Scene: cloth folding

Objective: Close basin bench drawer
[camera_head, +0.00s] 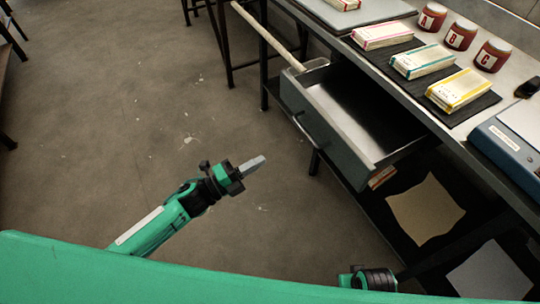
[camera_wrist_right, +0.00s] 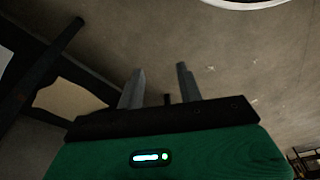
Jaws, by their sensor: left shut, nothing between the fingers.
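The grey bench drawer (camera_head: 345,125) is pulled out from under the bench top in the head view, and its visible interior looks empty. A thin bar handle (camera_head: 303,128) runs along its front. My left gripper (camera_head: 252,165) is shut and empty, over the floor to the left of the drawer front and apart from it. My right gripper's fingers (camera_wrist_right: 158,82) stand apart with nothing between them in the right wrist view. In the head view only part of the right wrist shows at the bottom edge; its fingers are hidden.
The bench top (camera_head: 405,75) carries several boxes, red jars (camera_head: 461,34) and a blue device (camera_head: 510,140). A long pale wooden stick (camera_head: 265,35) slants by the drawer's far corner. A lower shelf holds a beige cloth (camera_head: 425,208). The floor (camera_head: 130,110) at left is clear.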

